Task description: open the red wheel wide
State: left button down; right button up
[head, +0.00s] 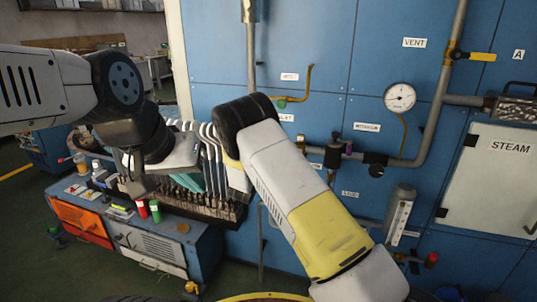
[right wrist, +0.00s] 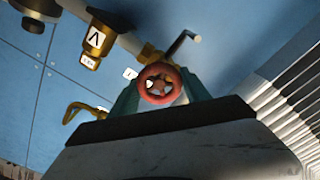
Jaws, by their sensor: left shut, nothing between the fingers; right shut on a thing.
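The red wheel (right wrist: 148,84) shows in the right wrist view as a small round spoked handwheel, facing the camera. My right gripper (right wrist: 160,92) is shut on it, with a teal finger on each side of the rim. In the head view my right forearm and wrist cross the middle, and I cannot make out the right gripper or the held wheel there. My left gripper (head: 131,172) hangs at the left of the head view, in front of the workbench, shut and empty. It is well away from the red wheel.
A blue panel wall (head: 305,45) carries pipes, a round gauge (head: 399,97) and a STEAM cabinet (head: 490,180). A brass fitting (right wrist: 97,40) is near the wheel.

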jog(key=shift+f+n, duration=0.2)
jog(key=shift+n, duration=0.1)
jog(key=o, duration=1.4)
jog(key=shift+r, duration=0.1)
jog(key=shift+s, duration=0.15)
jog(key=v, duration=0.7)
jog(key=shift+s+a, duration=0.1)
jog(key=shift+s, duration=0.15)
jog(key=shift+r, duration=0.1)
